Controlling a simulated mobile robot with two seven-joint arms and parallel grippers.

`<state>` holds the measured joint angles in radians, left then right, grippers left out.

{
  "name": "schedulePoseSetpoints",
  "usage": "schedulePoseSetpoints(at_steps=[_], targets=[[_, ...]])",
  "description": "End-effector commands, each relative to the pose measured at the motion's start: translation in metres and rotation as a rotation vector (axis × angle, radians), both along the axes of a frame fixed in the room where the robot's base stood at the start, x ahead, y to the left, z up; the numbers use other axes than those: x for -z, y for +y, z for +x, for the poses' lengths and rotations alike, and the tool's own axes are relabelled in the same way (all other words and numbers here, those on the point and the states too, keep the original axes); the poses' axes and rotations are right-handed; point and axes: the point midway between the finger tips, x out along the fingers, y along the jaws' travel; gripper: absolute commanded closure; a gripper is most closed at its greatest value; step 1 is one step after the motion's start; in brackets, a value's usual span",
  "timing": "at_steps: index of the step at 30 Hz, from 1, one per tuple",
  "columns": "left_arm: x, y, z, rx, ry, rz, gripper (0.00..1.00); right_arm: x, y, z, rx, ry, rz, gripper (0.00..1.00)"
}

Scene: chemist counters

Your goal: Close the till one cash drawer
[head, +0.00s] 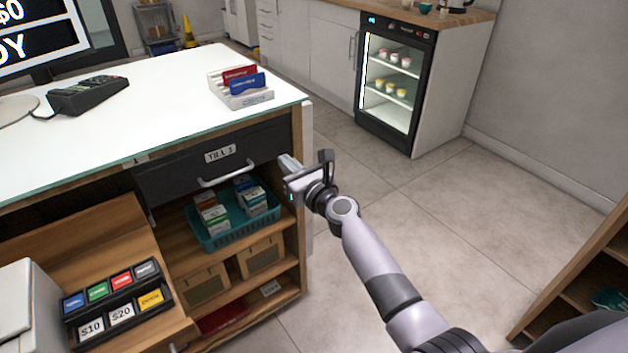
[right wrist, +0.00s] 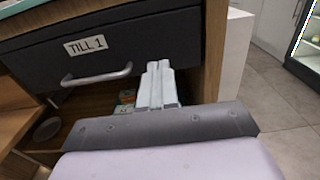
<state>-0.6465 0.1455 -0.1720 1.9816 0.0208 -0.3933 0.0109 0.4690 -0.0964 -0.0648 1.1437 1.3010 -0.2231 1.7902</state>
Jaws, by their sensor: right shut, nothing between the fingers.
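The till one cash drawer (head: 180,172) is a black front under the counter top in the head view, with a white label and a pale bar handle (head: 226,175). In the right wrist view, the drawer front (right wrist: 150,47) reads TILL 1. It sits close to the counter face; I cannot tell whether it is fully flush. My right gripper (head: 288,163) is shut and empty, at the drawer's right end. Its fingers also show in the right wrist view (right wrist: 156,80), right of the handle and over the drawer's lower right part. Contact is unclear. My left gripper is not in view.
Below the drawer, a teal basket (head: 232,233) with small boxes stands on a shelf. A card reader (head: 89,95) and a white rack (head: 241,97) stand on the counter top. A button panel (head: 118,300) is at lower left. Floor to the right is clear up to a glass-door fridge (head: 392,85).

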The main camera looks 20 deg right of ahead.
Motion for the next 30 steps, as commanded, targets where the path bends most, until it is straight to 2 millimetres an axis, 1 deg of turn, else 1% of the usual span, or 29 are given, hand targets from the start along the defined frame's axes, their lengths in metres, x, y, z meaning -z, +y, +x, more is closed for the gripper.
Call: schedulePoseSetpoints(at_steps=[1,3,7,12,18,24,26,27,29,30], targets=[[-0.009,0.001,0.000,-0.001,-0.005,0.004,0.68,-0.004,-0.002,-0.009,0.000,0.001,0.000,1.00],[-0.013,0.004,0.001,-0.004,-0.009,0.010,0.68,-0.004,-0.006,-0.019,0.000,0.001,0.000,1.00],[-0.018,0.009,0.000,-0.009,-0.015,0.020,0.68,-0.003,-0.012,-0.038,0.000,0.002,-0.002,1.00],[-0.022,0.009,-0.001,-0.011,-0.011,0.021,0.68,-0.002,-0.019,-0.059,0.000,0.001,-0.001,1.00],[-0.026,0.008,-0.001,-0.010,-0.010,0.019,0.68,-0.001,-0.024,-0.073,0.000,-0.001,-0.002,1.00],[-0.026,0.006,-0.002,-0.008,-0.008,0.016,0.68,0.000,-0.025,-0.076,-0.001,-0.001,-0.009,1.00],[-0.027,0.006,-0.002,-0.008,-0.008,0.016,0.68,0.004,-0.025,-0.080,-0.002,-0.003,-0.047,1.00],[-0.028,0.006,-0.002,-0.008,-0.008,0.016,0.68,0.008,-0.026,-0.084,-0.004,-0.006,-0.096,1.00],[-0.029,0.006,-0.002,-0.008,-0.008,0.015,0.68,0.019,-0.027,-0.094,-0.011,-0.013,-0.214,1.00],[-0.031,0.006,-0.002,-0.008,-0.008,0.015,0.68,0.027,-0.028,-0.104,-0.020,-0.022,-0.319,1.00]])
